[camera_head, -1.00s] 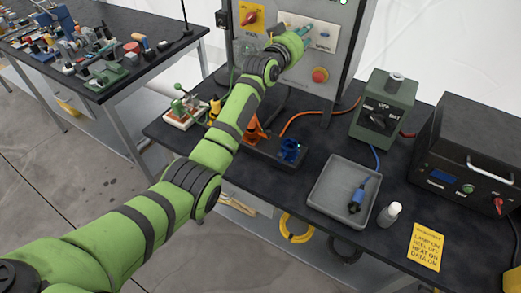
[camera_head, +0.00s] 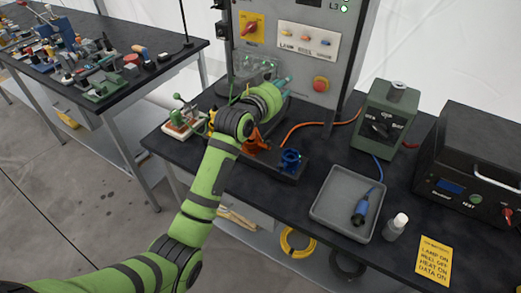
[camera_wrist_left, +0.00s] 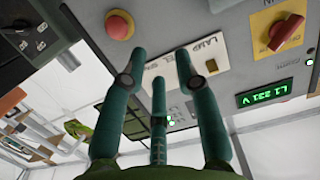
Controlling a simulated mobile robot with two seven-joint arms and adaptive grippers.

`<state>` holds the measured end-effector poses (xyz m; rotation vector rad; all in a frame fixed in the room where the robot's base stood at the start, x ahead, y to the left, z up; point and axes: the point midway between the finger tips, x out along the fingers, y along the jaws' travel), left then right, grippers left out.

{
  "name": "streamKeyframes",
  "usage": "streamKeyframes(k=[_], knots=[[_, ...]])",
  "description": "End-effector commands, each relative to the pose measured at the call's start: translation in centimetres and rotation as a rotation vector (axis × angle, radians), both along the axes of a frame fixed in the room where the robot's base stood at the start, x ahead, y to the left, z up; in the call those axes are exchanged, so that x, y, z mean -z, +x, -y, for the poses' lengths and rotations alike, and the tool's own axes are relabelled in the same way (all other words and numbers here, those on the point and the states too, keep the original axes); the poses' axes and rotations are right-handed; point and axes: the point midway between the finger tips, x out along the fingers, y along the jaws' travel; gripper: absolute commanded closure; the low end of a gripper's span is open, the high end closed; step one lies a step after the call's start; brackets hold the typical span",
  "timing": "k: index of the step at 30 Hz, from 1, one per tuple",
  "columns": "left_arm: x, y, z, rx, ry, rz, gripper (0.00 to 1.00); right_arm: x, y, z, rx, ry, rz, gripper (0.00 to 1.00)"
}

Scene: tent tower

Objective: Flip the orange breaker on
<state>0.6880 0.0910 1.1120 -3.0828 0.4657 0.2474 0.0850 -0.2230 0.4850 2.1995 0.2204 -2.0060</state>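The white breaker plate (camera_head: 307,54) is on the front of the grey cabinet. It carries a yellow breaker (camera_head: 287,34), an orange breaker (camera_head: 305,39) and a blue one (camera_head: 325,43). I cannot tell which way the orange one is set. My left gripper (camera_head: 285,83) is below the plate and left of the red stop button, apart from the breakers. In the left wrist view its teal fingers (camera_wrist_left: 160,62) are spread with nothing between them. The plate (camera_wrist_left: 207,58) shows there partly behind the fingers, its breakers hidden or unclear. My right gripper is not in view.
On the bench are a green box (camera_head: 387,115), a grey tray (camera_head: 330,208) and a black heater unit (camera_head: 465,165).

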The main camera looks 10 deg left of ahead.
Motion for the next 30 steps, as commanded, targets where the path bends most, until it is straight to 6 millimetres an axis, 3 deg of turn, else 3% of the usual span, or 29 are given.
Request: streamKeyframes(k=[18,24,30], knots=[[10.2,-6.9,-2.2,-0.025,0.061,-0.24,0.69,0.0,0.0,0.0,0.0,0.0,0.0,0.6],[12.5,-9.0,-2.8,-0.033,0.078,-0.302,0.69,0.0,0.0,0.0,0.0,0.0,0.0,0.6],[13.6,-10.1,-3.1,-0.037,0.086,-0.334,0.69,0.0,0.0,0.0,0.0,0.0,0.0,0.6]])
